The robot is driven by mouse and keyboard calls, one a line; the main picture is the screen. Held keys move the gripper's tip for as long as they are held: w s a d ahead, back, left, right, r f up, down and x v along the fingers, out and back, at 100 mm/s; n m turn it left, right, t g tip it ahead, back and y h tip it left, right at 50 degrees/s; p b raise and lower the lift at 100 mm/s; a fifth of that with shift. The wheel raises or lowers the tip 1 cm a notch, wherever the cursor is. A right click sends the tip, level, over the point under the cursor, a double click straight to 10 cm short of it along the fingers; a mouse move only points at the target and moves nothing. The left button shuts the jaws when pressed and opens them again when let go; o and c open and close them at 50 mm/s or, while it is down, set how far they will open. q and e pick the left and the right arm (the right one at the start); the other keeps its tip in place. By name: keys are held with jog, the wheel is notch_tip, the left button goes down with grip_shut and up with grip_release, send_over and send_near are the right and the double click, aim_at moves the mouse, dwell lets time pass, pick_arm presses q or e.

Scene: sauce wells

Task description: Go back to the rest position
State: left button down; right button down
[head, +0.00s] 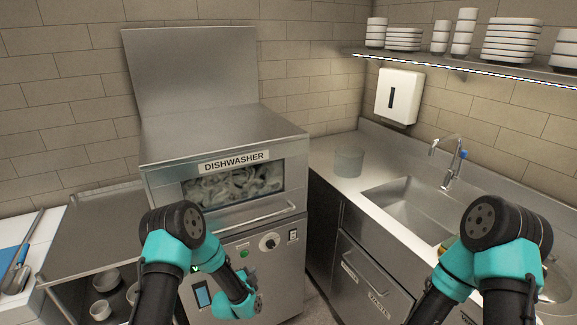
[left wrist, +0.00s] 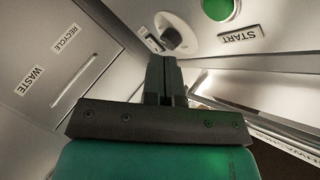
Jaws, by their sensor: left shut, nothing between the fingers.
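My left gripper (left wrist: 166,78) shows in the left wrist view with its two dark fingers together and nothing between them. Its fingertips point toward the dishwasher's control panel, near a dark knob (left wrist: 172,32), a green button (left wrist: 218,8) and a START label (left wrist: 240,36). In the head view my left arm bends down in front of the lower front of the dishwasher (head: 222,132), and the fingers are mostly hidden there. My right arm is bent at the lower right of the head view, in front of the sink counter. I cannot see the right gripper's fingers.
The dishwasher's glass front (head: 235,186) shows a pale load inside. A sink (head: 405,205) with a faucet (head: 452,165) and a clear container (head: 348,163) are on the right counter. A steel cart (head: 85,235) stands at the left, with bowls (head: 106,281) below. Dishes fill the shelf (head: 470,70).

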pick_arm(q)
jog(key=s+a+f+n+g, duration=0.1)
jog(key=s+n+g, duration=0.6)
jog(key=s, duration=1)
jog(key=s+a+f+n+g, duration=0.1)
jog(key=s+f+n+g, duration=0.2)
jog(key=s, duration=1.4)
jog(key=n+g, duration=0.3)
jog(key=n, duration=0.2)
jog(key=shift+a+n+g+h, duration=0.3)
jog(key=shift+a+g, duration=0.05)
jog(key=shift+g, duration=0.05)
